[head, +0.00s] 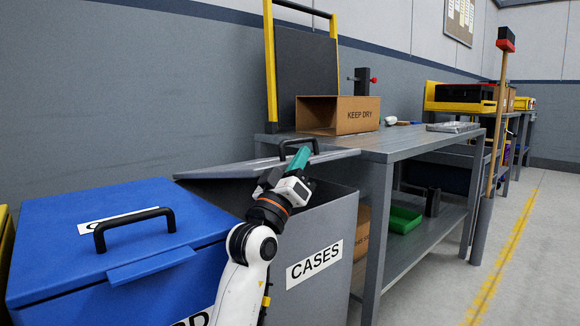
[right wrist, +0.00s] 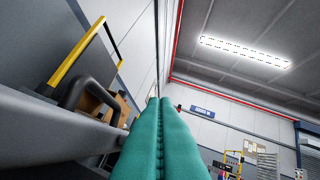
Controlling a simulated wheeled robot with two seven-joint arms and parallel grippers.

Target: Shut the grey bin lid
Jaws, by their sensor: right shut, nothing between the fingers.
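The grey bin (head: 322,222), labelled CASES, stands right of a blue bin. Its grey lid (head: 225,168) is partly open, with a dark gap between the lid's right side and the bin rim. The lid's black handle (head: 297,143) stands on top; it also shows in the right wrist view (right wrist: 88,92), left of my fingers. My right gripper (head: 304,153) is shut and empty, its teal fingers close by the lid edge and handle. I cannot tell whether they touch the lid. The shut fingers fill the lower middle of the right wrist view (right wrist: 161,100). My left gripper is not in view.
A blue bin (head: 55,245) with a closed lid and black handle stands at the left. A grey workbench (head: 400,144) with a KEEP DRY box (head: 358,115) is behind and right of the grey bin. The floor at the right is clear.

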